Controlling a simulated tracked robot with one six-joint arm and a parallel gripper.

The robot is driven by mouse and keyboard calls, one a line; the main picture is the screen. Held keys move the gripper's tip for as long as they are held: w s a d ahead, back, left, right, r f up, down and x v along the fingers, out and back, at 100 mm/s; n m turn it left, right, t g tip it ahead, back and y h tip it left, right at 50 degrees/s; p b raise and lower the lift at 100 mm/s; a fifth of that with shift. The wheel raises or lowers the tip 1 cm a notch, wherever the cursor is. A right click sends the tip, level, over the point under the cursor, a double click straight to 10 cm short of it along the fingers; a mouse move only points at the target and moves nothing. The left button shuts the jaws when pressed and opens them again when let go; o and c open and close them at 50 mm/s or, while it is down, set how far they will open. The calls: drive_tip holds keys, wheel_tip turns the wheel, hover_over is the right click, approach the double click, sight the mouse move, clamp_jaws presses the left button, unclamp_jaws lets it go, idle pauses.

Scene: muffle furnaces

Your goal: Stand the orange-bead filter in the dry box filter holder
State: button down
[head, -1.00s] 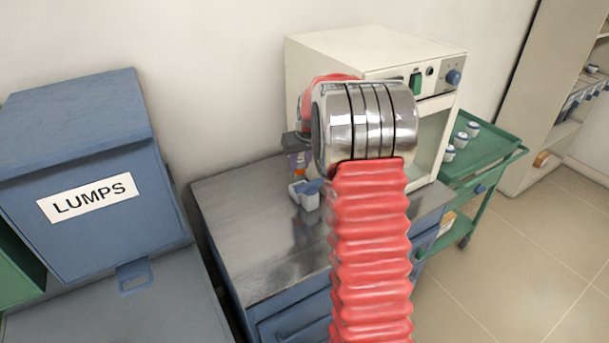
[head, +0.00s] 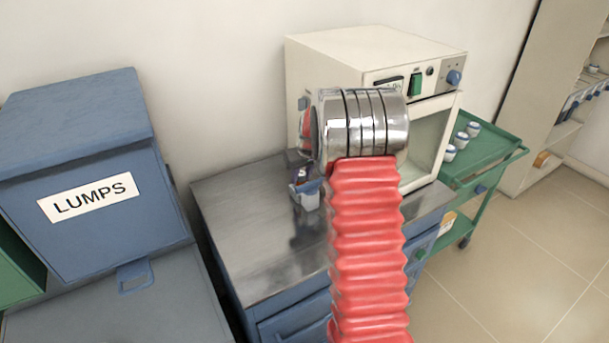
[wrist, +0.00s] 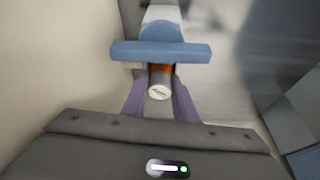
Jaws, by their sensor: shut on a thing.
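My gripper (wrist: 159,100) is shut on the orange-bead filter (wrist: 159,87), a small cylinder with a pale round end and an orange band. The purple fingers lie on both sides of it. In the wrist view a blue crossbar with a rounded blue part (wrist: 162,31), apparently the filter holder, lies just beyond the filter; I cannot tell whether they touch. In the head view my gripper (head: 299,177) is low over a small pale and blue holder (head: 309,201) on the metal bench top. The filter is not clear there, and my arm hides part of the area.
A cream furnace (head: 345,60) stands right behind my arm on the bench (head: 245,225). A blue bin marked LUMPS (head: 90,150) is at the left. A green cart (head: 500,150) with several white jars stands at the right. The bench's left part is clear.

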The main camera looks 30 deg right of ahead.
drive_tip(key=shift+f, duration=0.6)
drive_tip(key=c, duration=1.4)
unclamp_jaws()
drive_tip(key=shift+r, duration=0.3)
drive_tip(key=d+v, duration=0.1)
drive_tip(key=v, duration=1.1)
drive_tip(key=shift+a+r, duration=0.4)
drive_tip(key=shift+a, duration=0.1)
drive_tip(key=shift+w, duration=0.1)
